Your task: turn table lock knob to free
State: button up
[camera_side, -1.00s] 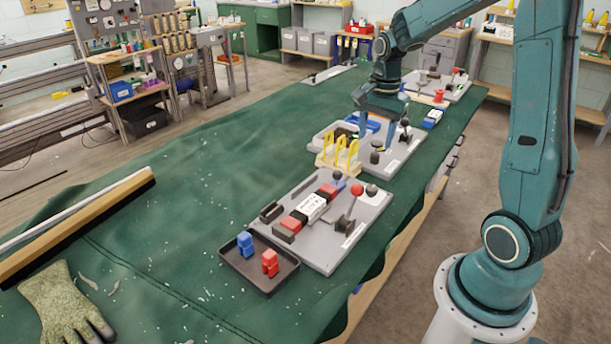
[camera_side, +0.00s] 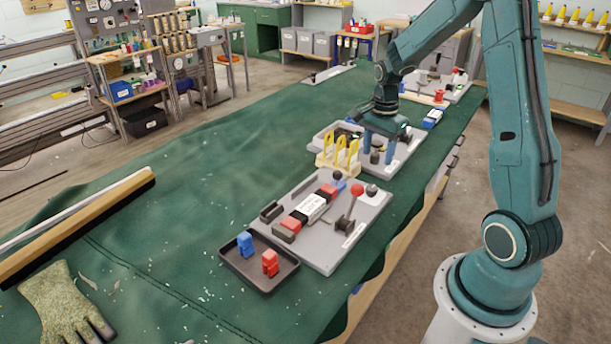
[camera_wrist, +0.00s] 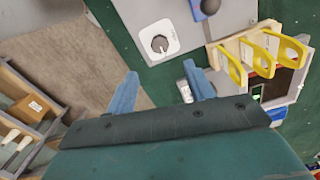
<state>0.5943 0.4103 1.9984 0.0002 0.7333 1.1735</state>
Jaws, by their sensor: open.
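In the wrist view a round grey knob (camera_wrist: 160,42) with a dark mark sits on a white square plate, on a grey board. In the side view a dark round knob (camera_side: 372,190) stands at the far right corner of the near board (camera_side: 323,258). Another dark knob (camera_side: 376,157) is on the middle board. No readable label shows which is the table lock knob. My gripper (camera_side: 378,156) is open over the right part of the middle board. In the wrist view its blue fingers (camera_wrist: 160,78) are apart, and the grey knob lies beyond the tips.
A wooden rack with yellow hooks (camera_side: 338,153) stands close to my gripper, between the boards. A red-ball lever (camera_side: 356,190) rises from the near board. A dark tray (camera_side: 246,272) holds blue and red pieces.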

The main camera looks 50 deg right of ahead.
aim_at(372, 188)
notch_tip(372, 188, down, 11)
jog(key=shift+r, duration=0.1)
dwell(0.4)
jog(key=c, duration=1)
